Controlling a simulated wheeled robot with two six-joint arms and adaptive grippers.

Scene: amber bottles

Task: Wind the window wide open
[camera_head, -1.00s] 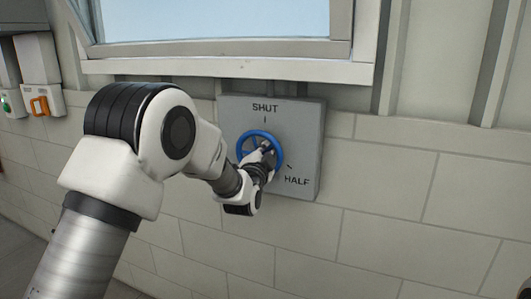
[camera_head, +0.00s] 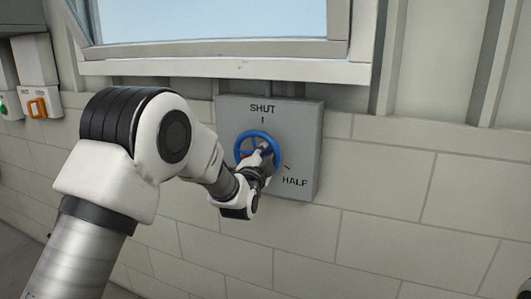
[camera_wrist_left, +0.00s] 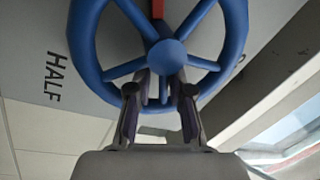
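A blue spoked handwheel (camera_head: 243,138) sits on a grey panel (camera_head: 305,130) marked SHUT above the wheel and HALF at its lower right. In the left wrist view the wheel (camera_wrist_left: 235,38) is close, with a red strip (camera_wrist_left: 157,8) near its top. My left gripper (camera_head: 264,152) is at the wheel's right side. Its two fingers (camera_wrist_left: 160,92) stand apart at the lower spokes, with a spoke between them; contact is unclear. The window (camera_head: 210,18) is above the panel, and its frame (camera_head: 200,49) shows.
The window sill (camera_head: 225,69) juts out above the panel. A box with an orange handle (camera_head: 38,107) and one with a green button (camera_head: 4,108) are on the wall at far left. The pale block wall (camera_head: 430,190) right of the panel is clear.

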